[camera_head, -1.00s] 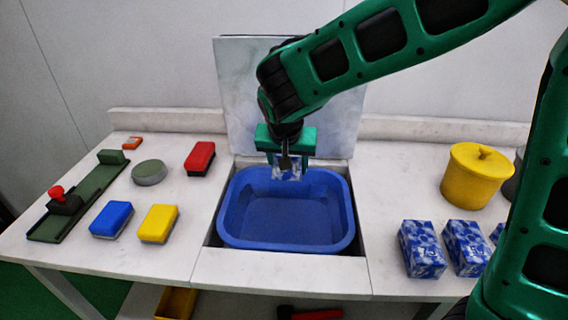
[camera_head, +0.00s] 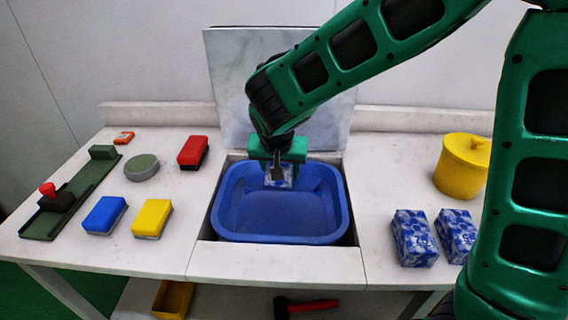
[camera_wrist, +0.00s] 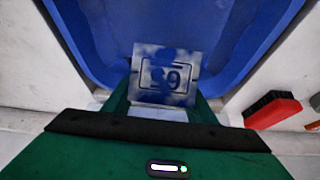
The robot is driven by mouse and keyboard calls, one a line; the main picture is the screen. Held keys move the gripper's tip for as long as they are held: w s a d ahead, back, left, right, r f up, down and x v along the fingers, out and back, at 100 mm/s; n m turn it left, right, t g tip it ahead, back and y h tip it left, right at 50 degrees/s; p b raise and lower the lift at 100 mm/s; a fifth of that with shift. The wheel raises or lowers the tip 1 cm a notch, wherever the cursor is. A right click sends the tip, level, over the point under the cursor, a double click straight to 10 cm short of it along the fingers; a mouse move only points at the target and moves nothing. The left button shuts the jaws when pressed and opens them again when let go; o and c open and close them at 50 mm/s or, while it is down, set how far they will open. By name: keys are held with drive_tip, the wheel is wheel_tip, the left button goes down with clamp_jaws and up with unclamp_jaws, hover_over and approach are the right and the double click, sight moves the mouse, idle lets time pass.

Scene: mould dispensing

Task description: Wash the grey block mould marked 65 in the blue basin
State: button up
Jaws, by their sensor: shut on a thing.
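My gripper (camera_head: 278,166) is shut on a small grey block mould (camera_head: 282,182) with blue patches. It holds the block over the far part of the blue basin (camera_head: 284,215), and I cannot tell whether the block touches the basin floor. In the wrist view the block (camera_wrist: 175,62) shows a framed number. A 9 is legible and the other digit is partly covered by blue; the number may be upside down. The block sits between my fingers, with the blue basin wall (camera_wrist: 85,40) around it.
Two blue-and-white blocks (camera_head: 414,238) (camera_head: 456,236) and a yellow lidded pot (camera_head: 463,165) stand at right. A red brush (camera_head: 193,152), blue sponge (camera_head: 105,215), yellow sponge (camera_head: 153,218), round grey-green tin (camera_head: 142,167) and green rail (camera_head: 75,195) lie at left. A raised panel (camera_head: 225,80) stands behind the basin.

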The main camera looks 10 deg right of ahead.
drive_tip(key=shift+f, duration=7.05)
drive_tip(key=shift+r, duration=8.75)
